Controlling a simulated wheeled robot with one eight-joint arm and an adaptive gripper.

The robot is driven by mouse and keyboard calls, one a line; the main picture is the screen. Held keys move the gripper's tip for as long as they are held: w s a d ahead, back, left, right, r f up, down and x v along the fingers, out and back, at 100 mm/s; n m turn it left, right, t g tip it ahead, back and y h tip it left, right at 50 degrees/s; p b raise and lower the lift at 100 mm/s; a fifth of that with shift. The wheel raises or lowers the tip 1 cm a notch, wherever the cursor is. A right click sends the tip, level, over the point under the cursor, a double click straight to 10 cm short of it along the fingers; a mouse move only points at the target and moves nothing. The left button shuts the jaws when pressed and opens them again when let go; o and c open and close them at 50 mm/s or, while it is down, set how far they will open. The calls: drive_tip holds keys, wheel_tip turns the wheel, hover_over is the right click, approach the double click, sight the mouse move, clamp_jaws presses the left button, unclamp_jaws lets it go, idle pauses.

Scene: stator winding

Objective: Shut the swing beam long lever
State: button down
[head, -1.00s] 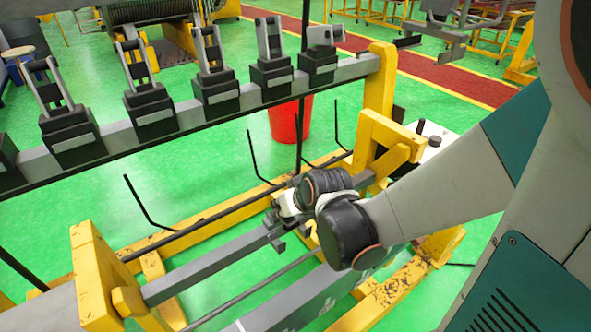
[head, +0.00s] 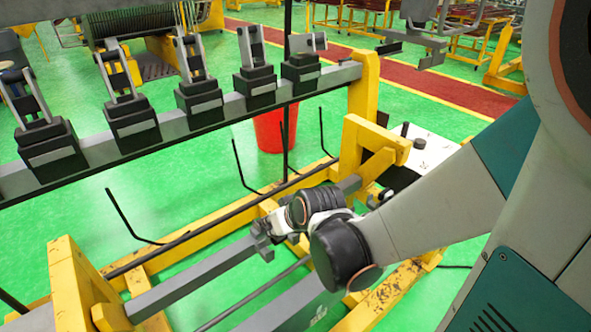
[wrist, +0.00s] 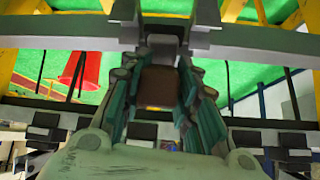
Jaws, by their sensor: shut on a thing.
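The grey swing beam (head: 205,276) runs diagonally between two yellow end supports in the head view. It crosses the top of the wrist view (wrist: 255,40). My gripper (head: 272,232) is at a small grey bracket (head: 261,244) on this beam. In the wrist view, my gripper (wrist: 160,82) has its green-sided fingers closed around a brown block-like piece (wrist: 158,86), just below the grey bracket. I take this piece to be the long lever, but its full length is hidden by the fingers and my wrist.
A second grey rail (head: 215,113) with several black clamp blocks stands behind the beam. Yellow frame posts (head: 365,95) stand at its right. Thin black hooked rods (head: 125,217) rise between. A red bucket (head: 272,130) stands on the green floor beyond.

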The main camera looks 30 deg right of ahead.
drive_tip(key=shift+s+f, duration=0.25)
drive_tip(key=shift+s, duration=0.25)
drive_tip(key=c, duration=1.3)
unclamp_jaws()
drive_tip(key=shift+w+r, duration=0.1)
drive_tip(key=shift+r, duration=0.05)
drive_tip(key=shift+r, duration=4.9)
drive_tip(key=shift+g+h, duration=0.3)
drive_tip(key=s, duration=0.3)
drive_tip(key=s+a+r, duration=0.1)
drive_tip(key=s, duration=0.3)
drive_tip(key=s+r, duration=0.1)
drive_tip(key=s, duration=0.3)
drive_tip(key=shift+s+a+r, duration=0.25)
drive_tip(key=shift+a, duration=0.15)
